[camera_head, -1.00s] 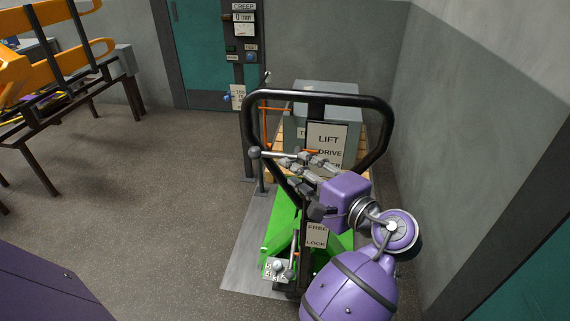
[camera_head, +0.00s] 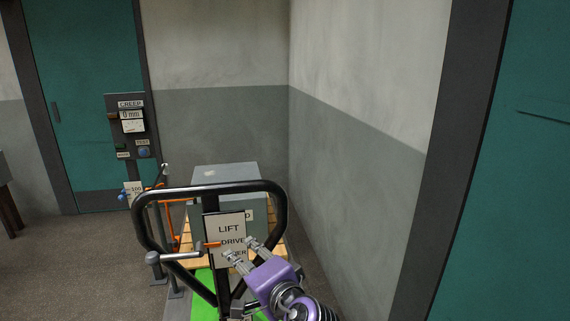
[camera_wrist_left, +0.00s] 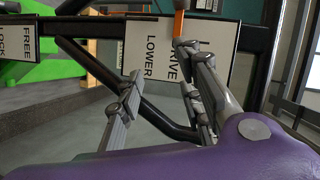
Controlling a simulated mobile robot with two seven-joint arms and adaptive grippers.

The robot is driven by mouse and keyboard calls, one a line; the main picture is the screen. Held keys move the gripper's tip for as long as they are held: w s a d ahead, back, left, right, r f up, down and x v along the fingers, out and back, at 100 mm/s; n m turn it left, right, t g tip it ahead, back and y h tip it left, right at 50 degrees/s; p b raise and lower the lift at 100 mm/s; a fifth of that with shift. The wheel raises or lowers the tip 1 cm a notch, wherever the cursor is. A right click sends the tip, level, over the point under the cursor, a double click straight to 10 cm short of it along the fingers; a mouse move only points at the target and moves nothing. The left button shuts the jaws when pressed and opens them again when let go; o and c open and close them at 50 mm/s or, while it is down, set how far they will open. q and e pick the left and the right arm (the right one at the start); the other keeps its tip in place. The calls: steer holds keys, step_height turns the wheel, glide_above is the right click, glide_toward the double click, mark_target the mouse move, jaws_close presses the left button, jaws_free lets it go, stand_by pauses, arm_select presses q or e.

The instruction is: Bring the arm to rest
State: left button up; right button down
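My left gripper (camera_head: 239,248) is in front of the LIFT/DRIVE sign (camera_head: 231,228) of a pallet truck, and its purple body is at the lower middle. Its two fingers stand apart with nothing between them; they also show apart in the left wrist view (camera_wrist_left: 160,62). A lever with an orange end (camera_head: 211,245) and a grey knob (camera_head: 152,257) crosses the truck's black loop handle (camera_head: 283,205). The orange end (camera_wrist_left: 178,22) is just beyond one finger in the wrist view; I cannot tell if they touch. My right gripper is not in view.
A grey box (camera_head: 224,174) sits on a wooden pallet (camera_head: 277,252) behind the handle. A CREEP gauge post (camera_head: 131,125) stands left of it, by a teal door (camera_head: 80,90). A wall (camera_head: 360,170) closes off the right side. Open floor (camera_head: 90,265) lies at left.

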arm_select(q)
steer(key=s+f+n+h, duration=0.1)
steer(key=s+f+h, duration=0.15)
steer(key=f, duration=0.45)
steer(key=s+d+f+n+h, duration=0.1)
steer(key=s+f+h, duration=0.15)
steer(key=f, duration=0.35)
steer(key=s+f+n+h, duration=0.1)
steer(key=s+f+h, duration=0.1)
steer(key=f+h, duration=0.35)
steer(key=s+a+f+n+g, duration=0.1)
steer(key=s+a+f, duration=0.2)
steer(key=s, duration=0.7)
steer(key=s+a+f+n+g+y+p, duration=0.1)
steer(key=s+a+f, duration=0.3)
steer(key=s+f, duration=0.4)
steer(key=s+a+f+n+g, duration=0.2)
steer(key=s+f, duration=0.4)
steer(key=s, duration=0.7)
steer(key=shift+s+a+f+n, duration=0.2)
steer(key=shift+a+n, duration=0.2)
steer(key=shift+a, duration=0.4)
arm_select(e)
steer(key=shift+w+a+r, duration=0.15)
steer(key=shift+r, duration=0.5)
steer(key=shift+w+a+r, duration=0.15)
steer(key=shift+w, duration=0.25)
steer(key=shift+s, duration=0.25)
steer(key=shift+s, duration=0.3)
